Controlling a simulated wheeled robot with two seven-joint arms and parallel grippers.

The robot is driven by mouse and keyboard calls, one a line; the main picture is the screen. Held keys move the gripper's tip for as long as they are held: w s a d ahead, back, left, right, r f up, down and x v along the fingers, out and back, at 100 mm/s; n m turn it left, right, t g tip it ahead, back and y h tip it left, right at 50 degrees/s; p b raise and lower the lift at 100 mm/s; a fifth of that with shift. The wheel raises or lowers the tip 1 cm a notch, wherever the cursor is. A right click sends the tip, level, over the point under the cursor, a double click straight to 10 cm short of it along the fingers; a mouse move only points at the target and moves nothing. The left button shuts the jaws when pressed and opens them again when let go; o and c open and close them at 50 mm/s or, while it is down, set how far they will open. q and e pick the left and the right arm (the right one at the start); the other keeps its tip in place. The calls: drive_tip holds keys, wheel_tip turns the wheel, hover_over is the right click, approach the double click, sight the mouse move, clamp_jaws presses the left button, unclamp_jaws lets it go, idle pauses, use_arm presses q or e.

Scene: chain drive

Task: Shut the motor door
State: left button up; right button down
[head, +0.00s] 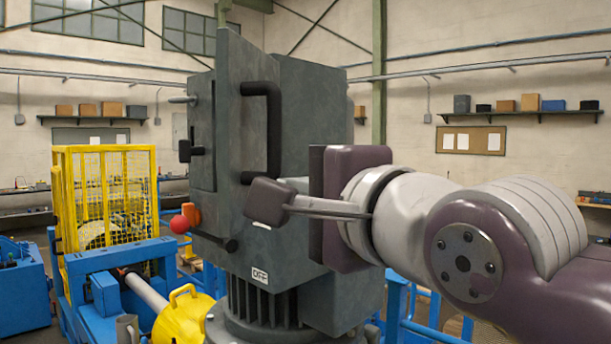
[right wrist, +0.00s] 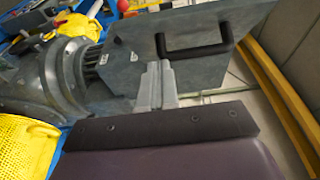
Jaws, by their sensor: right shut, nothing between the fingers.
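The motor housing (head: 315,115) is a tall grey box in the middle of the head view. A flat grey door panel (head: 229,110) stands at its left front, with a black bar handle (head: 264,135) on the side facing me. I cannot tell how wide any gap between panel and housing is. My right gripper (head: 266,201) is shut and empty beside the lower end of the handle. In the right wrist view, its pale fingers (right wrist: 158,66) point at the panel (right wrist: 205,72), just below the handle (right wrist: 195,51). Contact is unclear. My left gripper is out of view.
A black lever (head: 215,240) with a red knob (head: 180,224) sticks out at the lower left of the motor, near an OFF label (head: 260,276). A yellow mesh guard (head: 105,195) and a yellow round cover (head: 187,318) stand left. Blue frame rails (head: 395,310) run behind.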

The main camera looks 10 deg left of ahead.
sight(233, 181)
drive_tip(key=w+a+p, duration=0.1)
drive_tip(key=a, duration=0.1)
drive_tip(key=w+a+p, duration=0.1)
drive_tip(key=w+a, duration=0.3)
drive_tip(key=shift+w+a+p, duration=0.15)
drive_tip(key=shift+a+p, duration=0.25)
drive_tip(key=shift+a, duration=0.2)
drive_tip(key=shift+s+d+r, duration=0.1)
drive_tip(key=shift+s+d, duration=0.05)
drive_tip(key=shift+s, duration=0.05)
drive_tip(key=shift+w, duration=0.1)
